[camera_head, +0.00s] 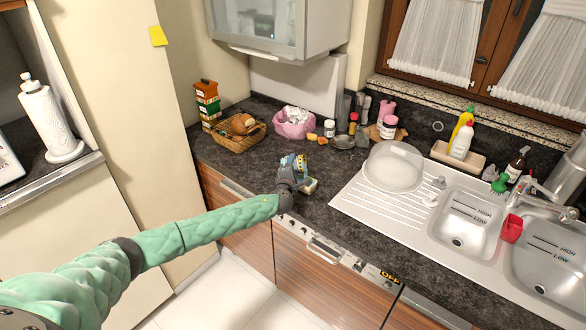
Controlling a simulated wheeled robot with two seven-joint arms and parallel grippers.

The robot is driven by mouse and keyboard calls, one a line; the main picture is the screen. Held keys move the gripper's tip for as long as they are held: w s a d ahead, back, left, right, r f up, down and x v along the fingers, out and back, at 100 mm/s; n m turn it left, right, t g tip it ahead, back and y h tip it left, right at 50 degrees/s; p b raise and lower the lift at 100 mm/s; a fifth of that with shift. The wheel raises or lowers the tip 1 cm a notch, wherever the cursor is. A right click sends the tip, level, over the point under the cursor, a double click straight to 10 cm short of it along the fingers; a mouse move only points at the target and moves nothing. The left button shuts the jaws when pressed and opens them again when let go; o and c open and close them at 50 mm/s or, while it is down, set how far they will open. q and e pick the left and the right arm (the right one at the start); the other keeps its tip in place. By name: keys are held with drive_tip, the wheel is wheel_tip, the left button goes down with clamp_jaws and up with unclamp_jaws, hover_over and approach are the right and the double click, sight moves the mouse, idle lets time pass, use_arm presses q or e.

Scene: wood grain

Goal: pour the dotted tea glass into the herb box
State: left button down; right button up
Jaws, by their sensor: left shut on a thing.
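My left arm reaches in from the lower left. Its gripper (290,177) is over the counter, left of the sink, and is shut on a small blue and yellow patterned thing, which looks like the dotted tea glass (300,162). The gripper hides part of it, and its tilt and contents are too small to tell. A small pale block-like thing (311,185) shows just right of and below the gripper; I cannot tell what it is. I cannot clearly pick out the herb box. My right gripper is not in view.
A clear dome (393,166) sits on the drainer beside the sink (466,222). The counter's front edge runs below the gripper.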

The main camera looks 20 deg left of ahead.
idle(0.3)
use_arm(q)
drive_tip(key=shift+d+r+m, duration=0.15)
drive_tip(key=shift+r+m, duration=0.1)
drive_tip(key=shift+m, duration=0.35)
drive_tip(key=shift+d+r+m, duration=0.15)
drive_tip(key=shift+r+m, duration=0.1)
drive_tip(key=shift+m, duration=0.45)
drive_tip(key=shift+a+f+n+b, duration=0.2)
drive_tip(key=shift+f+n+b, duration=0.55)
drive_tip(key=shift+n+b, duration=0.35)
drive_tip(key=shift+s+a+f+n+b, duration=0.1)
drive_tip(key=shift+f+n+b, duration=0.05)
drive_tip(key=shift+n+b, duration=0.3)
drive_tip(key=shift+a+n, duration=0.1)
drive_tip(key=shift+n, duration=0.15)
